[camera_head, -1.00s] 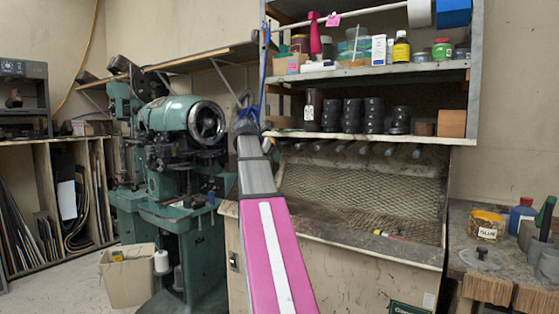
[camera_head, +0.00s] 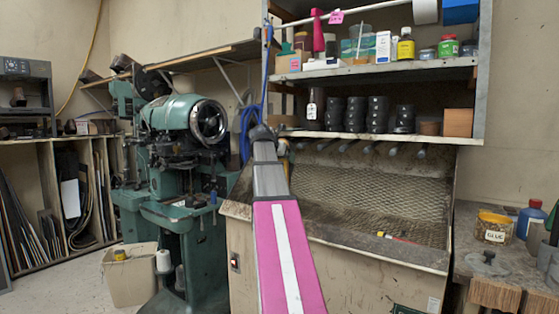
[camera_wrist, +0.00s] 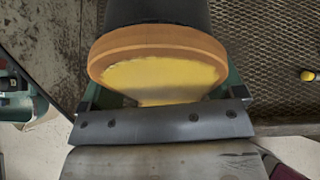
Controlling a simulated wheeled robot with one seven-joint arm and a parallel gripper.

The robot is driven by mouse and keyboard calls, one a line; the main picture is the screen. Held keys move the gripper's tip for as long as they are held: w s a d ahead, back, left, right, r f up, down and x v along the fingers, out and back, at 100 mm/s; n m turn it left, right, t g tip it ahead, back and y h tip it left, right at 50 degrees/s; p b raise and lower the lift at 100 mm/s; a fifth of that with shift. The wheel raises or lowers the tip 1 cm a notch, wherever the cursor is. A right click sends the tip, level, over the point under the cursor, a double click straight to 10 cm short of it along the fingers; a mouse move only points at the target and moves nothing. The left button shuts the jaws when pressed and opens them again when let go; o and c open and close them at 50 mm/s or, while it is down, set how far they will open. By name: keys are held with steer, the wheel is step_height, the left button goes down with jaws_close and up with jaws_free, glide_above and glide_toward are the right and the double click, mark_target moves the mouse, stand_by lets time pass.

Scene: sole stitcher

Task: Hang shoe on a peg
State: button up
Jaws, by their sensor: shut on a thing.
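My gripper (camera_wrist: 163,88) is shut on the shoe (camera_wrist: 155,48), with a green finger on each side of it. In the wrist view the shoe shows a tan rim, a yellow face and a dark body reaching up out of the picture. In the head view my arm reaches forward, and its end (camera_head: 262,134) is small and dark near the left end of the pegs; the shoe's outline cannot be made out there. Several grey pegs (camera_head: 371,148) stick out in a row under the lower shelf. I see no contact between shoe and pegs.
The shelf unit (camera_head: 400,75) with jars and black rolls stands above the pegs. A mesh-backed bench (camera_head: 360,195) lies below them. A green stitching machine (camera_head: 170,150) stands at left, with blue cord (camera_head: 246,135) hanging near my arm's end. A workbench with a glue jar (camera_head: 492,228) is at right.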

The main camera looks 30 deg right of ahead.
steer(key=w+d, duration=0.3)
steer(key=d, duration=0.4)
steer(key=shift+w, duration=0.35)
steer(key=shift+w+d, duration=0.25)
steer(key=shift+d, duration=0.25)
steer(key=shift+w+d, duration=0.25)
steer(key=shift+d, duration=0.25)
steer(key=c, duration=0.6)
steer(key=shift+w+d, duration=0.25)
steer(key=shift+d, duration=0.4)
steer(key=shift+f, duration=0.1)
steer(key=o, duration=1.4)
steer(key=v, duration=1.1)
steer(key=shift+d, duration=0.1)
